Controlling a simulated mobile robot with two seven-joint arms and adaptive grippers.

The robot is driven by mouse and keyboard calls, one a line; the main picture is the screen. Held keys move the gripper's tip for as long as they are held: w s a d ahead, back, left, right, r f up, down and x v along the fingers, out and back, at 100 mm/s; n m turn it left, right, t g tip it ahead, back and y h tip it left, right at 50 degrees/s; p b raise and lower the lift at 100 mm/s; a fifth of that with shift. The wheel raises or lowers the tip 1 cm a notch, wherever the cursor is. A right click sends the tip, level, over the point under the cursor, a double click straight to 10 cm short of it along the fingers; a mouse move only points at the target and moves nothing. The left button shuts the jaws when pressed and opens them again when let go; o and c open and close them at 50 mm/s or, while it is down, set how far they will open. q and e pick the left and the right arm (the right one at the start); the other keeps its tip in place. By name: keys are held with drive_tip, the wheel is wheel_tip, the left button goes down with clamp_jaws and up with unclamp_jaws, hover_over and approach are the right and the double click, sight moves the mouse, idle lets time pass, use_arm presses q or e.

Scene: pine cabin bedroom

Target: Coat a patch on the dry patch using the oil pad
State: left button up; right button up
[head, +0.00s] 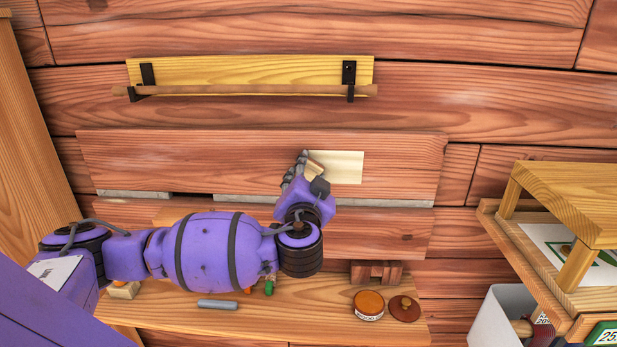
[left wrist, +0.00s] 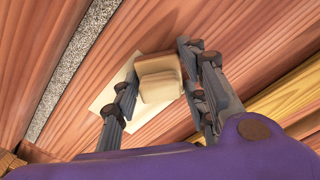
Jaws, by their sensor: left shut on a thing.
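The dry patch (head: 346,167) is a pale rectangle on the reddish wooden board. It also shows in the left wrist view (left wrist: 103,98), partly hidden behind the pad and a finger. The oil pad (head: 315,169) is a small tan block, seen also in the left wrist view (left wrist: 158,88). My left gripper (head: 302,172) is shut on the pad, with one finger on either side of it. The pad is over the left part of the patch. I cannot tell whether it touches the surface. My right gripper is in neither view.
A low wooden bench (head: 300,318) holds an open round tin (head: 369,305), a brown knobbed lid (head: 404,308) and a grey cylinder (head: 218,304). A wooden stand (head: 575,195) and a white bin (head: 493,318) are at right.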

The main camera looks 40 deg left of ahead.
sight(342, 169)
use_arm(q)
drive_tip(key=shift+d, duration=0.1)
drive_tip(key=shift+w+d, duration=0.35)
drive_tip(key=shift+d, duration=0.25)
drive_tip(key=shift+w+d, duration=0.35)
drive_tip(key=shift+d, duration=0.2)
drive_tip(key=shift+w+d, duration=0.3)
drive_tip(key=shift+d, duration=0.25)
drive_tip(key=shift+w+d, duration=0.45)
drive_tip(key=shift+d, duration=0.25)
drive_tip(key=shift+w+d, duration=0.45)
drive_tip(key=shift+d, duration=0.2)
drive_tip(key=shift+w+d+r, duration=0.1)
drive_tip(key=shift+w+d, duration=0.55)
drive_tip(key=shift+d, duration=0.3)
drive_tip(key=shift+w+d, duration=0.6)
drive_tip(key=shift+d, duration=0.35)
drive_tip(key=shift+s+a+p, duration=0.3)
drive_tip(key=shift+s+a, duration=0.25)
drive_tip(key=shift+a, duration=0.35)
drive_tip(key=shift+s+a+p, duration=0.25)
drive_tip(key=shift+s+a, duration=0.3)
drive_tip(key=shift+a, duration=0.35)
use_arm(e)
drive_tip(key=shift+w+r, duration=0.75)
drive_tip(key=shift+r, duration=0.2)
